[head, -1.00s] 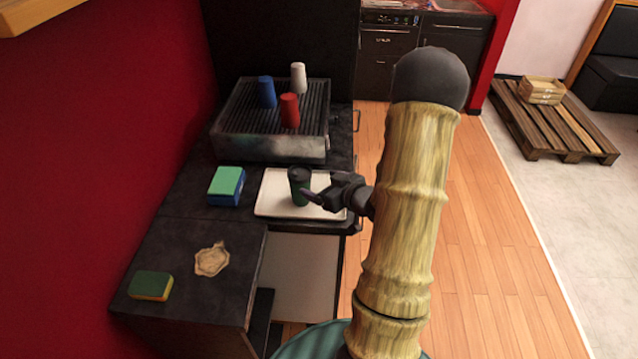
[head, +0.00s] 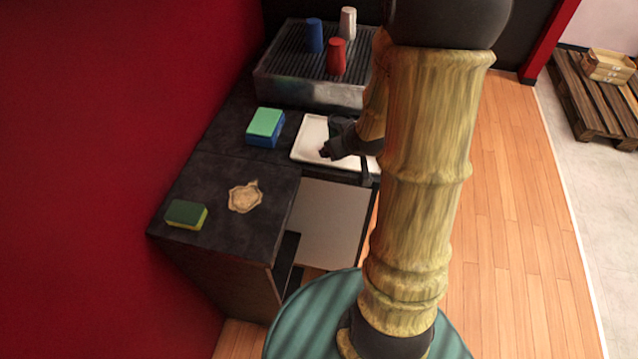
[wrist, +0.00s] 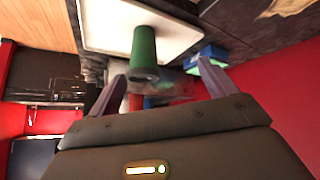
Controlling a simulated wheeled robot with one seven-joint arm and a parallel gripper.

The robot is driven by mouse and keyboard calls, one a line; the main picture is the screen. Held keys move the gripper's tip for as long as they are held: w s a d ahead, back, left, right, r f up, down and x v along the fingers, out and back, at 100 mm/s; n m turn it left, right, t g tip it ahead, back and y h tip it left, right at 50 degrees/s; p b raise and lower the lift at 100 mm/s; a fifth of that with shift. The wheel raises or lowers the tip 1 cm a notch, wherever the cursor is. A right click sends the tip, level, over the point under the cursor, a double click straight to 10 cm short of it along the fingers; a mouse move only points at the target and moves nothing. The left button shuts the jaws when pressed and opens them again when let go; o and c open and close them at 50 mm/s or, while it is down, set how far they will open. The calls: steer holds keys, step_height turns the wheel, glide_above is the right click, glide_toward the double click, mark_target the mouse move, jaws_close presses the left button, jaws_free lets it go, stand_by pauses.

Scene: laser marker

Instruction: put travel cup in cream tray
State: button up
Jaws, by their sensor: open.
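The green travel cup (wrist: 144,48) with its dark end shows in the wrist view, with the cream tray (wrist: 100,30) behind it. It looks to be standing on the tray, but I cannot tell exact contact. In the head view my arm and gripper hide the cup, and the tray (head: 308,142) shows partly on the dark counter. My gripper (head: 328,153) is over the tray. In the wrist view my gripper (wrist: 160,72) is open, its two fingers spread apart, with the cup beyond and between them and no grip on it.
A green-and-blue sponge block (head: 265,127) lies left of the tray. Behind is a grill (head: 305,84) with blue (head: 314,36), red (head: 336,57) and white (head: 347,23) cups. A beige piece (head: 244,197) and another sponge (head: 186,214) lie on the near counter.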

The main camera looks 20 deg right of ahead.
steer(key=s+a+r+g, duration=0.1)
steer(key=s+a+g, duration=0.1)
steer(key=s+a, duration=0.3)
steer(key=s+a+r+m+g, duration=0.1)
steer(key=s+a+r+g, duration=0.1)
steer(key=s+a, duration=0.4)
steer(key=shift+s+a+r+g+y, duration=0.15)
steer(key=shift+s+r+g+y, duration=0.15)
steer(key=shift+s+g, duration=0.4)
steer(key=shift+w, duration=0.1)
